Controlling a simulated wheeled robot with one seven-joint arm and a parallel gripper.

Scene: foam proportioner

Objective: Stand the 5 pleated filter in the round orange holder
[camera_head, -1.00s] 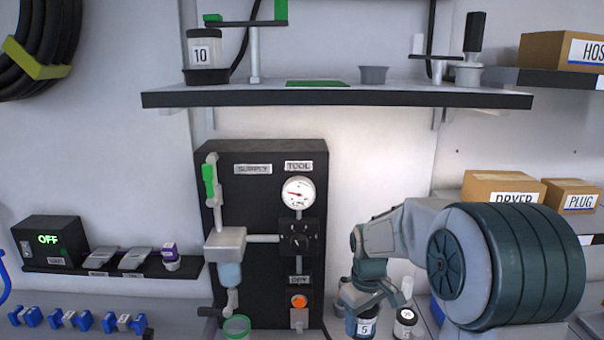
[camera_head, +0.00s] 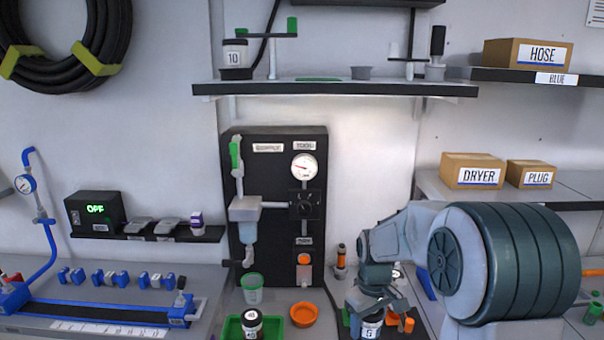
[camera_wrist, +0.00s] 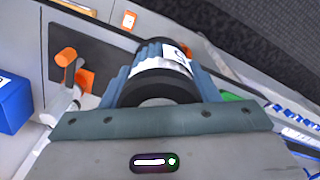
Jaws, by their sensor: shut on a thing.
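The filter labelled 5 (camera_head: 372,327) is a dark cylinder with a white label, at the lower right of the head view. My gripper (camera_head: 370,306) is shut on it from above. Whether the filter touches the surface below cannot be told.
A green tray (camera_head: 232,328) holding a dark labelled jar (camera_head: 252,322) lies left of the holder. A green-rimmed cup (camera_head: 252,288) stands behind. Orange-handled parts (camera_head: 402,322) sit on a dark mat right of the filter. A black panel (camera_head: 262,180) rises behind.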

